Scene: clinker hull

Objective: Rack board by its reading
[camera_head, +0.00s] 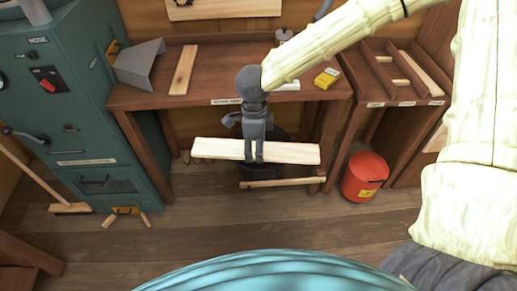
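A long pale board (290,152) lies level, left to right, in front of and below the bench. My gripper (254,161) points down at the middle of the board, and its two fingers show close together in front of the board's face. I cannot tell whether the fingers pinch it or only overlap it in this view. No reading can be made out. The rack is not clearly identifiable; a wooden unit with labelled slots (396,75) stands at the right.
The bench (140,97) carries a short plank (184,70), a grey angled metal piece (138,63) and a yellow box (327,78). A teal machine (60,110) stands left. The middle floor (190,225) is clear.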

